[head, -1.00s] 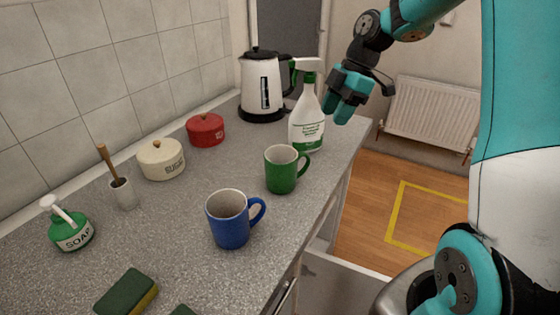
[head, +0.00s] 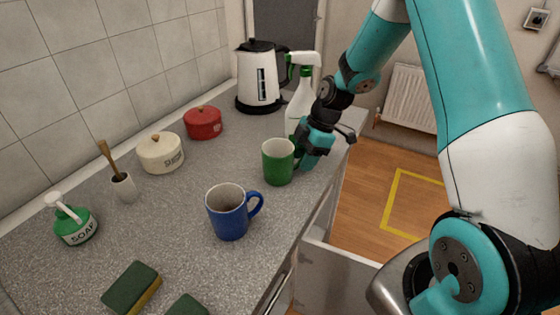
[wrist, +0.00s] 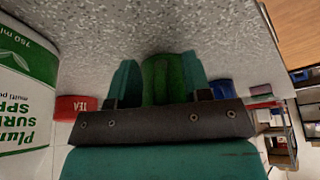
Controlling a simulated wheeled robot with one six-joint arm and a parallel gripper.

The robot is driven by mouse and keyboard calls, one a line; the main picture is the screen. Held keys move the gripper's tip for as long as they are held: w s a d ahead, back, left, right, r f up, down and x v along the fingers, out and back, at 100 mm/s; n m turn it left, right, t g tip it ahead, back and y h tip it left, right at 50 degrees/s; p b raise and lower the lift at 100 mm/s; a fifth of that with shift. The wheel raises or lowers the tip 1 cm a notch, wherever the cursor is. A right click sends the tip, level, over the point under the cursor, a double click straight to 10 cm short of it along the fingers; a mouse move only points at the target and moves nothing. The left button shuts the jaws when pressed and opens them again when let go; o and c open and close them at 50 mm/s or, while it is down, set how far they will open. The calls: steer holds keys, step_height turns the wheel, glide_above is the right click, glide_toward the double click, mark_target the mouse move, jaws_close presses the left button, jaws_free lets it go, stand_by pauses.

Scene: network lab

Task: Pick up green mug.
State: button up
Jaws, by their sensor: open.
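The green mug (head: 277,162) stands upright on the grey worktop (head: 150,235). My gripper (head: 309,158) is low over the worktop at the mug's right side and hides the mug's handle. In the wrist view my open gripper (wrist: 158,72) has one teal finger on each side of the green mug (wrist: 166,82). I cannot tell whether the fingers touch the mug.
A blue mug (head: 228,212) stands in front of the green one. A spray bottle (head: 296,108) stands close behind my gripper, with a kettle (head: 258,82) beyond. A red pot (head: 203,123) is behind left. The worktop edge and an open drawer (head: 335,275) lie right.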

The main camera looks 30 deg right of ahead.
steer(key=shift+f, duration=0.1)
steer(key=shift+c, duration=0.4)
jaws_close()
